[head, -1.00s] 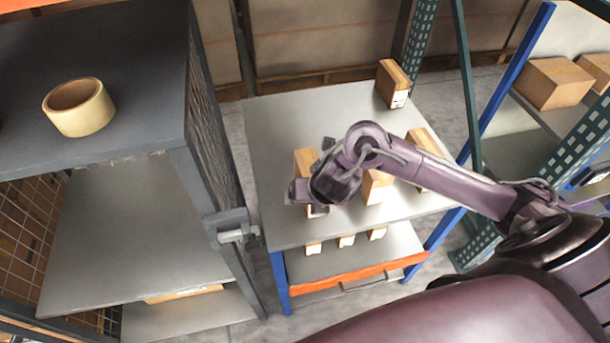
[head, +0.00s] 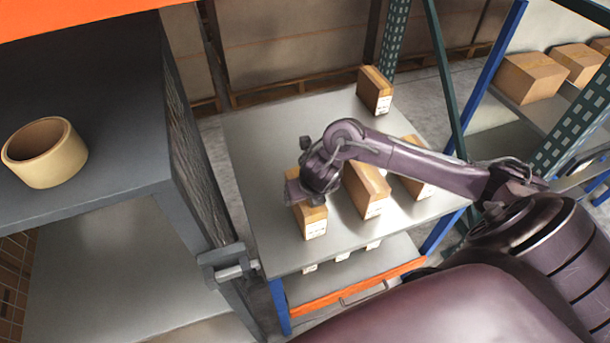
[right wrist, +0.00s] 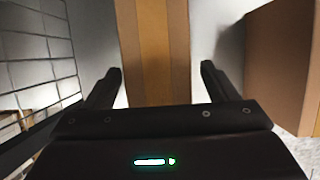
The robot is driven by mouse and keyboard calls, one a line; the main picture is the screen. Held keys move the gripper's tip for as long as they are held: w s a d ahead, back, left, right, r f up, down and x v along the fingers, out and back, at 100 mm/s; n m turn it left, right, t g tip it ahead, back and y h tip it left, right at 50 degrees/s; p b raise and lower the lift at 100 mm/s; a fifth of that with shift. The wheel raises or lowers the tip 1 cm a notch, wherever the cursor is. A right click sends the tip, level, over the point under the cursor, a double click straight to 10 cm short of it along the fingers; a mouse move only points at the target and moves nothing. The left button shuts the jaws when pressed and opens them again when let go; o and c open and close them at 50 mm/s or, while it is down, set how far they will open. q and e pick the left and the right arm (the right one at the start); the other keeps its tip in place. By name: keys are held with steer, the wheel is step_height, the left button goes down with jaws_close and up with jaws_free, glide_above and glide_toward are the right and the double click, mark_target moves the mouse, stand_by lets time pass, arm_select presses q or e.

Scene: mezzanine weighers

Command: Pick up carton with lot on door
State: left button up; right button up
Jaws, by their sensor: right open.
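Several brown cartons with white labels stand on the grey tabletop (head: 260,150); the label print is too small to read. My right gripper (right wrist: 160,80) is open, with the left carton (head: 311,222) showing between its fingers in the right wrist view (right wrist: 155,45); I cannot tell whether they touch it. In the head view my right wrist hides the back of that carton. A middle carton (head: 370,195) and a right carton (head: 418,188) stand beside it, partly behind my arm. Another carton (head: 375,93) stands at the back corner. My left gripper is out of view.
A dark cabinet with a mesh side and latch (head: 232,270) stands close at the left. A tape roll (head: 45,153) lies on its top. Smaller labelled boxes sit on the shelf below the table, above an orange beam (head: 350,288). More cartons (head: 535,77) sit on the right rack.

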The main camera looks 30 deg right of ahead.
steer(key=shift+x, duration=0.75)
steer(key=shift+w+f, duration=0.2)
steer(key=shift+f, duration=0.05)
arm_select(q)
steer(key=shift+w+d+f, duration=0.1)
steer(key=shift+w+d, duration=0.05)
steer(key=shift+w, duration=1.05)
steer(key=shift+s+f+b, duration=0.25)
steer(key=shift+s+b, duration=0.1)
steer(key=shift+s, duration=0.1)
arm_select(e)
steer(key=shift+f, duration=0.2)
steer(key=c, duration=1.4)
